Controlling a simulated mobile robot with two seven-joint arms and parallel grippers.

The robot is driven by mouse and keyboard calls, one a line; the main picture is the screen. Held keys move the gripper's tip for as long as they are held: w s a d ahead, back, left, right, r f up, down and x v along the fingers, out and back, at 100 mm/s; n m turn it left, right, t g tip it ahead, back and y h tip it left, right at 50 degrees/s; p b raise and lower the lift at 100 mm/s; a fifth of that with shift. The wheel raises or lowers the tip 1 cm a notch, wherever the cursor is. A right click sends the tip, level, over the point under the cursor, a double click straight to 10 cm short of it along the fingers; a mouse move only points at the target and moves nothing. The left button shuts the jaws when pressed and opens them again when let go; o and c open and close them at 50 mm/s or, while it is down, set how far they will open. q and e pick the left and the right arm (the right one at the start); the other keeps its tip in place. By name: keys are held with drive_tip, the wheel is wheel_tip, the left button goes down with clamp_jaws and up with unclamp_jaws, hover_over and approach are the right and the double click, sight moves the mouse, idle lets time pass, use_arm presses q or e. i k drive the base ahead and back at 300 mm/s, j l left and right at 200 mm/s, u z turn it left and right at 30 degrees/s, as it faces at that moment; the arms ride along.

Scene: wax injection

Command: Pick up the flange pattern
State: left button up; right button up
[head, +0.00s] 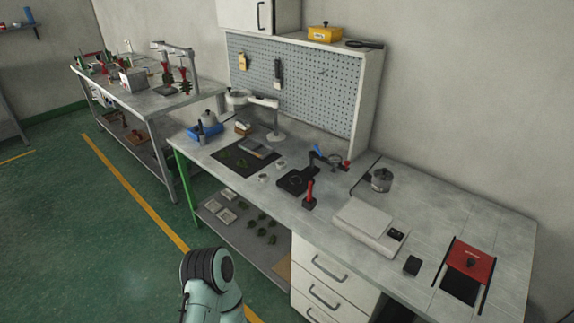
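I cannot tell for certain which thing is the flange pattern. Several small dark green pieces (262,232) lie on the lower shelf of the workbench, left of the drawers. Small green pieces (241,163) also lie on a black mat (225,157) on the bench top, beside a grey flat block (256,149). They are too small to name. A teal link of one of my arms shows at the bottom, in front of the bench. Neither gripper is in view.
The workbench (445,210) carries a black stand with a red handle (309,196), a white flat device (367,223), a metal pot (381,180) and a red-topped unit (471,263). Green floor (80,220) is clear at left.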

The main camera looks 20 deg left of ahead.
sight(224, 153)
drive_tip(key=u, duration=1.3)
drive_tip(key=i+j, duration=0.2)
drive_tip(key=i, duration=0.25)
drive_tip(key=i+j+z, duration=0.1)
drive_tip(key=i+j, duration=0.15)
drive_tip(key=i, duration=0.15)
drive_tip(key=i+j, duration=0.25)
drive_tip(key=i, duration=0.15)
